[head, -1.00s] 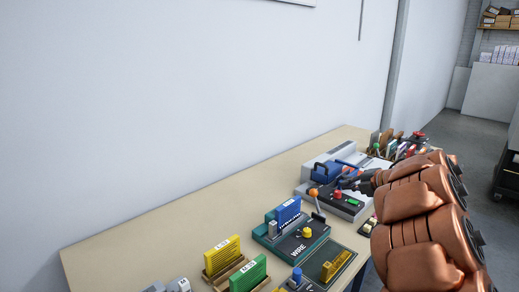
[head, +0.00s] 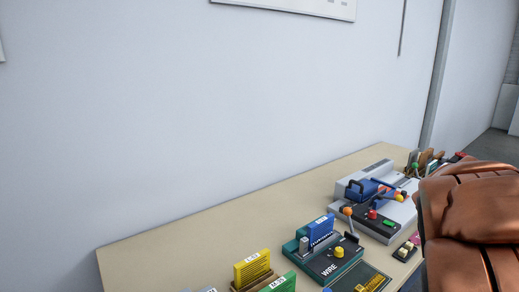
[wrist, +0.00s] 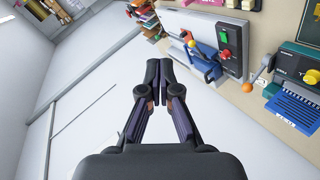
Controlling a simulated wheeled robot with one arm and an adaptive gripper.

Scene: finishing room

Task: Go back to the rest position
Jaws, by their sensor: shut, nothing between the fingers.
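My gripper (wrist: 160,80) shows in the wrist view with its two dark fingers together at the tips and nothing between them. It is apart from the bench, with the wall and floor behind it. In the head view my copper-coloured arm fills the lower right, and the gripper itself is not visible there. The workbench (head: 190,235) runs along the wall, with its machines to the left of my arm.
A grey machine with a blue clamp (head: 362,190) stands toward the bench's far end. A teal WIRE machine (head: 322,265) holds a blue block. A yellow block (head: 252,268) stands nearer. The bench strip along the wall is clear.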

